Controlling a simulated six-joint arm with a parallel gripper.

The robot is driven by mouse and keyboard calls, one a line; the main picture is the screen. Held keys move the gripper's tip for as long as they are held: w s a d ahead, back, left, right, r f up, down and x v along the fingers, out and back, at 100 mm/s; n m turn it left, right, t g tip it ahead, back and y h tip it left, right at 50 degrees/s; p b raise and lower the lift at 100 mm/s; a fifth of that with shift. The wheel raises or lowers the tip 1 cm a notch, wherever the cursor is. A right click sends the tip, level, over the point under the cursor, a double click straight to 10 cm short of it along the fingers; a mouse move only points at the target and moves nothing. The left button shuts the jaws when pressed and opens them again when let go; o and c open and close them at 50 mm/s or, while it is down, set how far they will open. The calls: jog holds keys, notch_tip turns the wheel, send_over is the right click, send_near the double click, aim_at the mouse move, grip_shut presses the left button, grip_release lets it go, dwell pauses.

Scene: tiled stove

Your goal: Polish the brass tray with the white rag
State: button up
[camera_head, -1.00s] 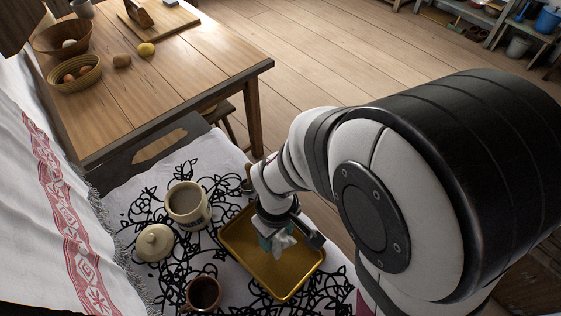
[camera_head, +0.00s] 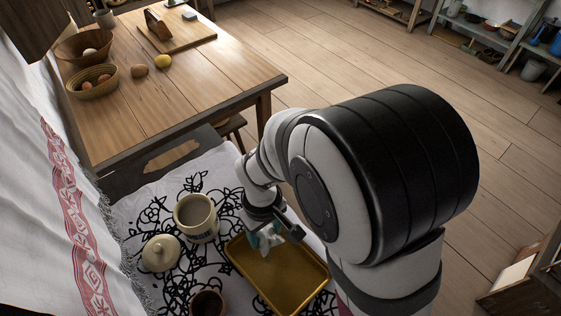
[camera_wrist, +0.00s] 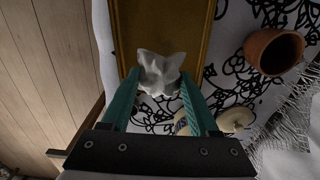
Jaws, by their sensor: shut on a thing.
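The brass tray (camera_head: 283,285) lies flat on the patterned white cloth, its near end cut off by the picture's bottom edge. My gripper (camera_head: 264,238) is over the tray's far end and is shut on the crumpled white rag (camera_head: 268,242). In the wrist view, the rag (camera_wrist: 160,73) sits between the teal fingers of my gripper (camera_wrist: 157,84), at the end of the tray (camera_wrist: 160,22). Whether the rag touches the tray's surface I cannot tell. My wrist hides part of the tray's far rim in the head view.
A cream crock (camera_head: 195,217) stands left of the tray, with its lid (camera_head: 161,253) beside it. A brown cup (camera_head: 207,303) stands near the bottom edge. A wooden table (camera_head: 160,100) with baskets stands behind. The tray's near part is bare.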

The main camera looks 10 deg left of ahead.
aim_at(263, 255)
jog(key=shift+s+f, duration=0.1)
jog(key=shift+f, duration=3.8)
jog(key=shift+s+a, duration=0.2)
jog(key=shift+a, duration=0.05)
jog(key=shift+c, duration=0.6)
jog(key=shift+s+a+f, duration=0.15)
jog(key=shift+s+a, duration=0.1)
jog(key=shift+s, duration=0.05)
jog(key=shift+s+a, duration=0.7)
jog(key=shift+s, duration=0.15)
jog(key=shift+w+d, duration=1.25)
jog(key=shift+w, duration=0.2)
jog(key=shift+r, duration=4.2)
